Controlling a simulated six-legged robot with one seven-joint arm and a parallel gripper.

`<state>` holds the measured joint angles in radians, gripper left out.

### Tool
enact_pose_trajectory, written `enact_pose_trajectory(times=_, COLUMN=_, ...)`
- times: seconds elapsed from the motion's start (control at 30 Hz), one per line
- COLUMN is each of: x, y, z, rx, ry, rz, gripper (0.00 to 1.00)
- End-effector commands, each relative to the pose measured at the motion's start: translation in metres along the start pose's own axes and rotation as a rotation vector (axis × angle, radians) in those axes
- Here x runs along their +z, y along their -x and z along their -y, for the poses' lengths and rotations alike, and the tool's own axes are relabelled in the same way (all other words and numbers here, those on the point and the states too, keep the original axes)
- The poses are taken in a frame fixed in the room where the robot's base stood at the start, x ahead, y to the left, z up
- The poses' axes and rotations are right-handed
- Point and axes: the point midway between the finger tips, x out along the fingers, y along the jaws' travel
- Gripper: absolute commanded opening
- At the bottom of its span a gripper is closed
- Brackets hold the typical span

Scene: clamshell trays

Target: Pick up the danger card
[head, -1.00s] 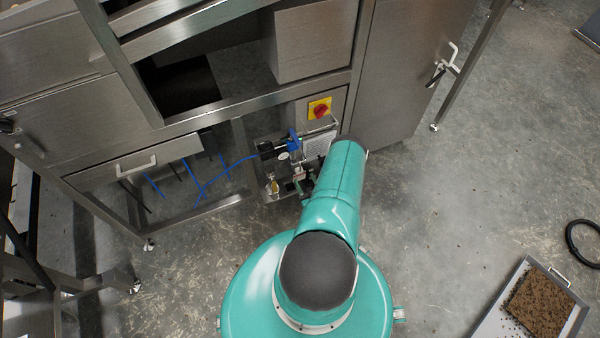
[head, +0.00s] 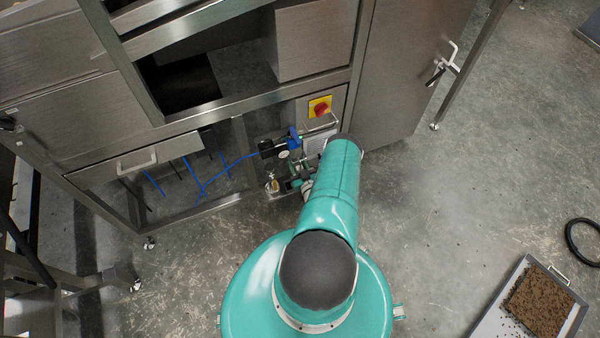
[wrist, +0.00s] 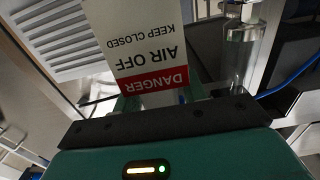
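The danger card (wrist: 150,45) is a white tag with a red DANGER band and the words AIR OFF and KEEP CLOSED. It is upside down in the wrist view, right at the front of my gripper (wrist: 158,97). Pale teal finger parts show at both sides of its red end. The card covers much of the fingers, so I cannot tell whether they grip it. In the head view my gripper (head: 299,183) is small and partly hidden by my arm, among the air fittings. I cannot make out the card there.
A clear filter bowl (wrist: 243,55) stands right of the card. Blue hoses (head: 228,168) and a blue valve (head: 293,139) are close by. A red and yellow switch (head: 320,107) sits above. The cabinet door (head: 410,75) is at right; open floor lies below it.

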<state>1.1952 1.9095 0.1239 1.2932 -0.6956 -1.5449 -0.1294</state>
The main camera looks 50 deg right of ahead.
Motion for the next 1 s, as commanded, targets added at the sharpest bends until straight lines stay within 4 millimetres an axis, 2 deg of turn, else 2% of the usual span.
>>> enact_pose_trajectory(times=0.03, x=0.0, y=0.0, z=0.0, rx=0.0, ry=0.0, rz=0.0, gripper=0.31)
enact_pose_trajectory(times=0.17, x=0.0, y=0.0, z=0.0, rx=0.0, ry=0.0, rz=0.0, gripper=0.06)
enact_pose_trajectory(times=0.2, x=0.0, y=0.0, z=0.0, rx=0.0, ry=0.0, rz=0.0, gripper=0.05)
enact_pose_trajectory(times=0.57, x=-0.004, y=0.0, z=0.0, rx=-0.001, ry=0.0, rz=0.0, gripper=0.04)
enact_pose_trajectory(times=0.87, x=-0.034, y=0.0, z=0.0, rx=-0.001, ry=0.001, rz=0.0, gripper=0.04)
enact_pose_trajectory(times=0.9, x=-0.038, y=0.002, z=0.0, rx=-0.001, ry=0.001, rz=0.002, gripper=0.04)
enact_pose_trajectory(times=1.0, x=-0.034, y=0.027, z=0.0, rx=0.001, ry=-0.001, rz=0.005, gripper=0.04)
